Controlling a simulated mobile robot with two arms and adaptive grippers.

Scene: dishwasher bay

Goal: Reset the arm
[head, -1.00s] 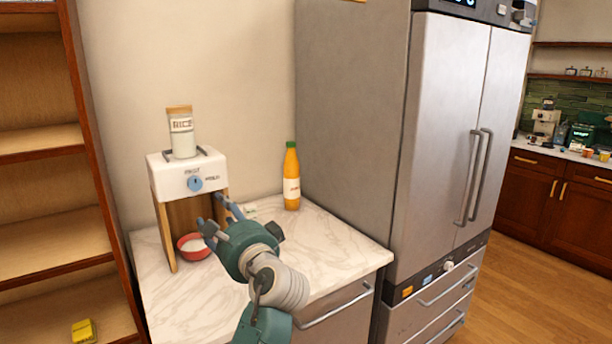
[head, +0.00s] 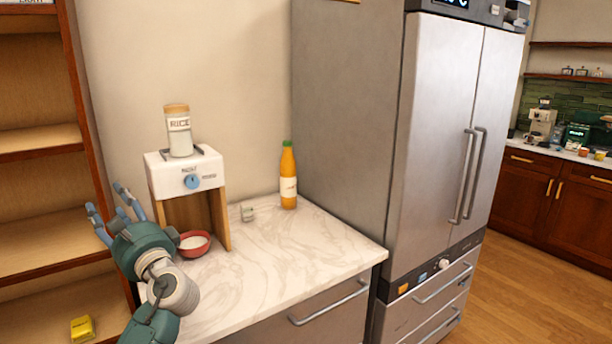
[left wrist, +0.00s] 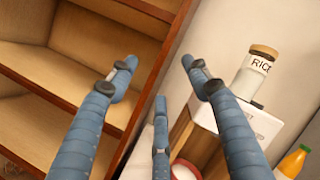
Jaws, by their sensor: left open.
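My left gripper (head: 116,213) is open and empty in the head view, raised at the left end of the marble counter, left of the rice dispenser. In the left wrist view its blue fingers (left wrist: 160,85) are spread apart with nothing between them. The white dispenser (head: 186,174) with a blue knob stands on the counter, a rice jar (head: 179,135) upright on its top. A red bowl (head: 194,244) with white contents sits at the dispenser's base, close to my gripper's right side. My right gripper is not in view.
A wooden shelf unit (head: 45,148) stands close at the left, with a yellow packet (head: 82,328) low inside. A tall steel fridge (head: 440,150) bounds the right. The counter's front is clear.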

